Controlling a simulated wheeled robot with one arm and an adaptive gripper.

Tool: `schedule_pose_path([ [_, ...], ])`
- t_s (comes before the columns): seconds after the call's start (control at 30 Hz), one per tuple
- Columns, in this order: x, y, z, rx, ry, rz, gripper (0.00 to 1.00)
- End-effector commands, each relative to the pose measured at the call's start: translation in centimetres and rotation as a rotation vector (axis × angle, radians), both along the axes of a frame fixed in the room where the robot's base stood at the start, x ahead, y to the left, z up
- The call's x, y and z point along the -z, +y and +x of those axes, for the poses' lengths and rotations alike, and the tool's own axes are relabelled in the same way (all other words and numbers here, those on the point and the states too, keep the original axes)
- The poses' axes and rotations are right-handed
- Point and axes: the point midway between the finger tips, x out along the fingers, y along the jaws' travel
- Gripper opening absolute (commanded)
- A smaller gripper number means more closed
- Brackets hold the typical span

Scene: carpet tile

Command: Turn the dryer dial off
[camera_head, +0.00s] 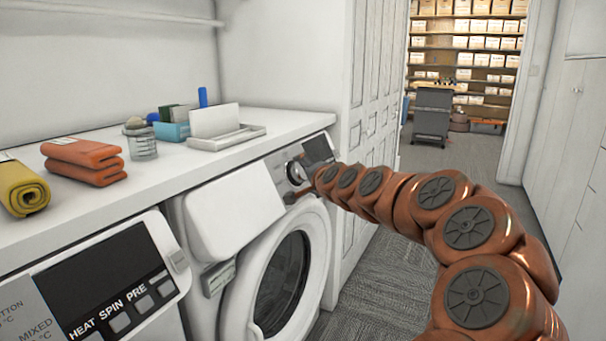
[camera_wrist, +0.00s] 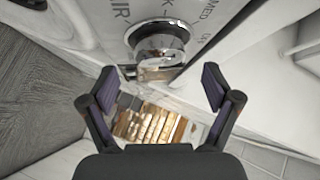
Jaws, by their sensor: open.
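The dryer (camera_head: 315,222) is the white front-loader with a round dark door, below the countertop's right end. Its silver round dial (camera_head: 295,172) sits on the control panel beside a dark display. My arm reaches in from the right and ends close to the dial. In the wrist view the shiny dial (camera_wrist: 160,46) is ahead, with printed lettering around it. My gripper (camera_wrist: 158,88) is open, its two dark fingers spread on either side below the dial in the picture. Nothing is between them, and they look apart from the dial. The dial's pointer position cannot be made out.
A second machine with a dark panel (camera_head: 112,285) stands at the left. The counter (camera_head: 172,170) holds orange towels (camera_head: 84,160), a yellow rolled towel (camera_head: 22,188), a jar (camera_head: 140,142) and a white tray (camera_head: 226,137). Open carpet floor (camera_head: 435,165) lies behind my arm.

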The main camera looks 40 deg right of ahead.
Motion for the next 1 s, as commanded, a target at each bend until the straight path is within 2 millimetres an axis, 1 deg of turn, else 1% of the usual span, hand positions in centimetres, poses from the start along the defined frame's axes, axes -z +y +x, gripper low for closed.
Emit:
schedule_pose_path([
  [0.03,-0.4,0.3,-0.8,0.002,-0.003,-0.002,0.88],
  [0.3,-1.2,1.8,-4.4,0.003,-0.003,-0.001,0.88],
  [0.5,-1.6,2.6,-6.3,0.003,-0.002,-0.001,0.88],
  [0.7,-1.8,3.2,-7.1,0.001,-0.001,0.001,0.88],
  [1.0,-1.8,3.2,-7.1,0.001,-0.001,0.001,0.88],
])
